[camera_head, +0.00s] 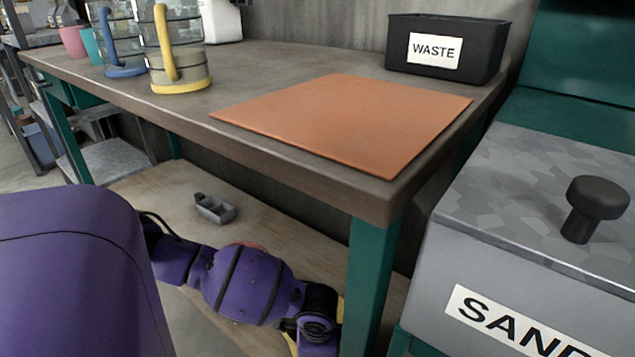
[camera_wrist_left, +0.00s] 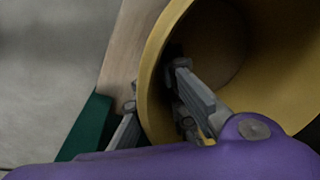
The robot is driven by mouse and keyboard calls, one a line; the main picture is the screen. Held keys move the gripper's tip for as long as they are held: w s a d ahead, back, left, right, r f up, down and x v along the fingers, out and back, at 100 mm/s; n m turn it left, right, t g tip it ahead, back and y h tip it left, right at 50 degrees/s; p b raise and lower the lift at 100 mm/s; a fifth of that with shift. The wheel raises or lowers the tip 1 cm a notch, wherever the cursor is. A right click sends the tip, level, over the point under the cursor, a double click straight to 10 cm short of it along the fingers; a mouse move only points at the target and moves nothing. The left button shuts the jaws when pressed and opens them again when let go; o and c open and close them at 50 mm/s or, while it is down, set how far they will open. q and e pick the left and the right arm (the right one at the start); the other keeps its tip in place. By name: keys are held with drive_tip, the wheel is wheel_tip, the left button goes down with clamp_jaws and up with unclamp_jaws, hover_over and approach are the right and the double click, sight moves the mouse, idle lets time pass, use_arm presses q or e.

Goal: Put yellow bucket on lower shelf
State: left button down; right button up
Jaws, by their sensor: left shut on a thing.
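The yellow bucket (camera_wrist_left: 285,75) fills the right of the left wrist view, with its open mouth showing. My left gripper (camera_wrist_left: 155,88) is shut on its rim, one finger inside and one outside. In the head view my left arm reaches under the table over the lower shelf; its gripper is hidden, and only slivers of the yellow bucket (camera_head: 341,309) show beside the wrist. The wooden lower shelf (camera_head: 165,190) lies beneath the tabletop. I cannot tell whether the bucket touches the shelf. My right gripper is out of view.
A green table leg (camera_head: 366,275) stands close right of my left wrist. On the tabletop are an orange mat (camera_head: 345,120), a black WASTE bin (camera_head: 445,48) and clear jugs (camera_head: 178,45). A SAND box (camera_head: 520,250) stands at right.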

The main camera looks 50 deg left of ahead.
use_arm(q)
drive_tip(key=shift+w, duration=0.1)
drive_tip(key=c, duration=1.8)
unclamp_jaws()
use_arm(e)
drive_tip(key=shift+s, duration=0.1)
use_arm(q)
drive_tip(key=shift+r, duration=0.1)
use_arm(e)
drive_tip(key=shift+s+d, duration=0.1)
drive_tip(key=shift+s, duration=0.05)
use_arm(q)
wheel_tip(320, 180, up, 12)
drive_tip(key=s+d+p, duration=0.1)
drive_tip(key=p, duration=0.4)
drive_tip(key=shift+d+p, duration=0.15)
drive_tip(key=shift+p, duration=0.2)
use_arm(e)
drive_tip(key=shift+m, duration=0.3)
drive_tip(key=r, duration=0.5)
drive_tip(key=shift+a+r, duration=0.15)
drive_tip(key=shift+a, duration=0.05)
